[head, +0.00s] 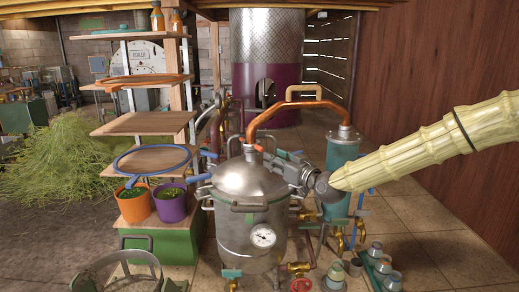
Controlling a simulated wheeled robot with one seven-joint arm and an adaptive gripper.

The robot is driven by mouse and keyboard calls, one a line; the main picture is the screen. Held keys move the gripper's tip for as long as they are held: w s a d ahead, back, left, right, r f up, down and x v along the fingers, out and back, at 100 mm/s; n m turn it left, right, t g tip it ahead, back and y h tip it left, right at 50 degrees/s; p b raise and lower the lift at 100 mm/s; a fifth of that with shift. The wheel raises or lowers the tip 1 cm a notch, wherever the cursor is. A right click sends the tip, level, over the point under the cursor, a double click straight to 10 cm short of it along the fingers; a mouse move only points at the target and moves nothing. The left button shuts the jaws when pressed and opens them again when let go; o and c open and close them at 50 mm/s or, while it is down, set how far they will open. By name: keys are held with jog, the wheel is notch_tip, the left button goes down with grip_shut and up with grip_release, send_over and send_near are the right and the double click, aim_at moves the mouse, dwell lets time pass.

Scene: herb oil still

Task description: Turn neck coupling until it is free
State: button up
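The steel still pot (248,235) with a domed lid (246,182) stands at the centre, a round gauge on its front. A copper swan-neck pipe (300,105) rises from the lid's top and runs right to the teal condenser (341,150). The neck coupling (250,150) appears to be the collar at the lid's top, small and dim. My gripper (274,158) reaches in from the right, just right of the neck, its fingers pointing left toward it. The fingertips are small and blend with the metal behind. I cannot tell whether they touch the coupling or how far apart they are.
At left, shelves (140,123) carry a blue ring and hold orange and purple pots (170,203) below. Cut herbs (60,165) are heaped farther left. Valves and a red handwheel (301,285) sit low in front. Fittings (375,250) stand on the right; tiled floor (440,250) beyond is clear.

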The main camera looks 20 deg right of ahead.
aim_at(262, 150)
jog(key=shift+d+p+x, duration=0.2)
jog(key=shift+p+x, duration=0.55)
jog(key=shift+x, duration=1.5)
jog(key=shift+d+p+x, duration=0.2)
jog(key=shift+p+x, duration=0.55)
jog(key=shift+x, duration=1.45)
jog(key=shift+w+r, duration=0.1)
jog(key=shift+w, duration=0.05)
grip_shut()
